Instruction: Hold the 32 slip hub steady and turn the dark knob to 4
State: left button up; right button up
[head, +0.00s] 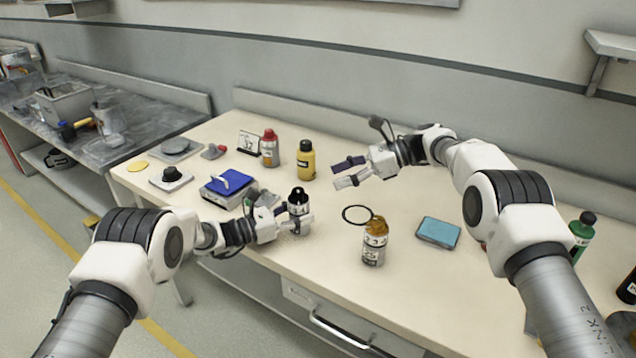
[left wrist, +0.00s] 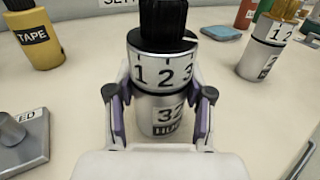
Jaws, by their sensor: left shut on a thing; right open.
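The 32 slip hub (left wrist: 160,112) is a silver cylinder with a white band reading 1, 2, 3, standing upright on the table. The dark knob (left wrist: 160,22) sits on its top; a white mark on the knob's edge lies to the right, close to the 3. The hub and the knob (head: 298,195) also show in the head view. My left gripper (left wrist: 160,98) is shut on the hub, one finger on each side, below the numbers. My right gripper (head: 342,174) is open and empty, above the table and to the right of the knob, apart from it. The 4 is not visible.
A second hub (head: 374,247) with an amber knob stands to the right. A black ring (head: 345,216) lies behind it, with a teal pad (head: 438,232) farther right. Yellow (head: 306,160) and red-capped (head: 270,148) bottles stand behind. A blue-topped device (head: 228,184) lies left.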

jog(key=shift+d+r, duration=0.25)
jog(key=shift+d, duration=0.25)
jog(key=shift+f, duration=0.1)
